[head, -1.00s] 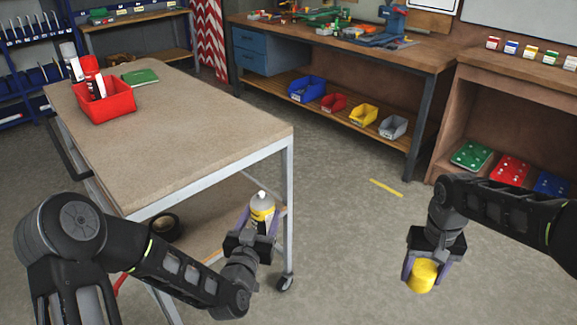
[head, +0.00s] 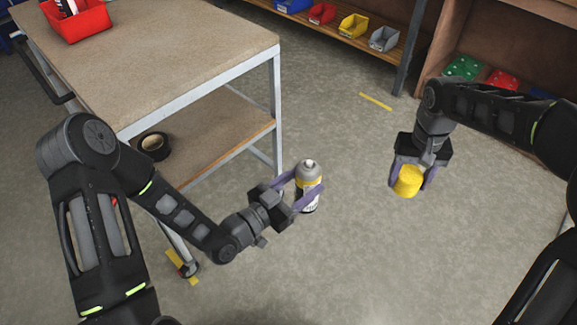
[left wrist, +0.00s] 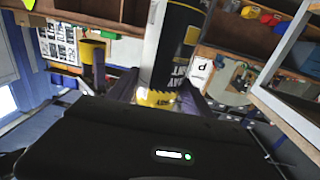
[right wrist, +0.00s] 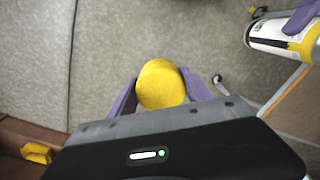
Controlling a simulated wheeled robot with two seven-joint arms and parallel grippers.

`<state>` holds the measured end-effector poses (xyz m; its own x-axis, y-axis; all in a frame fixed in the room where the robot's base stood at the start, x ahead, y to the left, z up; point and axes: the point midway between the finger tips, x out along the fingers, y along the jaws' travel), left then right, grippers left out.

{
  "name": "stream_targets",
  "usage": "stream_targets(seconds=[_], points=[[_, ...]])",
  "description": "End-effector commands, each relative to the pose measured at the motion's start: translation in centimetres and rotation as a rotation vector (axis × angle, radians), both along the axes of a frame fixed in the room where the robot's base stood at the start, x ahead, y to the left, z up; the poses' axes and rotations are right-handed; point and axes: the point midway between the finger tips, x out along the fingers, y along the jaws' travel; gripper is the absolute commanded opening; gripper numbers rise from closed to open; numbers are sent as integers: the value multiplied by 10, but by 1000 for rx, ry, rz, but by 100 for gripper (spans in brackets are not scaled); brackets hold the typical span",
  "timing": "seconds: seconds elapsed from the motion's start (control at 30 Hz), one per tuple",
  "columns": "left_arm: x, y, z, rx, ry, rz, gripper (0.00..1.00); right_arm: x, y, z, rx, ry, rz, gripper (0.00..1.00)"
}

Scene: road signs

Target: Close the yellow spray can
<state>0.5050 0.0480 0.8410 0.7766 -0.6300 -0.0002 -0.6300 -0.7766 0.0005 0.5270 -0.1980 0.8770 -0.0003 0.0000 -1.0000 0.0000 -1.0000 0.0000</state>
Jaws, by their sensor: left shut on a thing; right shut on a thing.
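The spray can (head: 309,187), grey on top with a yellow band and a white and black label, stands about upright in my left gripper (head: 296,190), which is shut on its body. Its top shows a bare nozzle. The can fills the upper middle of the left wrist view (left wrist: 172,50) and shows at the right edge of the right wrist view (right wrist: 285,38). My right gripper (head: 408,180) is shut on the yellow cap (head: 407,182), held to the right of the can and apart from it. The cap also shows in the right wrist view (right wrist: 161,84).
A workbench trolley (head: 150,75) stands at the left, with a red bin (head: 80,22) on top and a roll of black tape (head: 154,146) on its lower shelf. Coloured bins (head: 353,26) sit on a shelf at the back. The floor between my grippers is clear.

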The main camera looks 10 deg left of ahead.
Motion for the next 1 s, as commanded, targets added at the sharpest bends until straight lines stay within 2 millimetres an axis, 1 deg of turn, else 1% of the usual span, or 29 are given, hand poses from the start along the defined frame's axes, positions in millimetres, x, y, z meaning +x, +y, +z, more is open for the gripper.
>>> stream_targets(seconds=[0.1, 0.4, 0.57, 0.67, 0.77, 0.87, 1.0], points=[[-3, -4, -1, -1, -3, -19, 0, 0, 0, 0, 0, 0, 0, 21], [-3, -4, -1, 0, -1, -19, 0, 0, 0, 0, 0, 0, 1, 21], [-3, -4, -1, 0, -2, -19, 0, 2, 8, 4, 1, -1, 22, 21], [-3, -4, -1, 0, -2, -19, 0, 5, 22, 9, 2, -1, 62, 21], [-3, -4, -1, -1, -3, -19, 0, 9, 43, 19, 2, -3, 124, 21], [-3, -4, -1, -1, -3, -18, 0, 13, 72, 32, 3, -5, 208, 21], [-3, -4, 0, -1, -3, -18, 0, 13, 120, 53, 4, -6, 344, 21]])
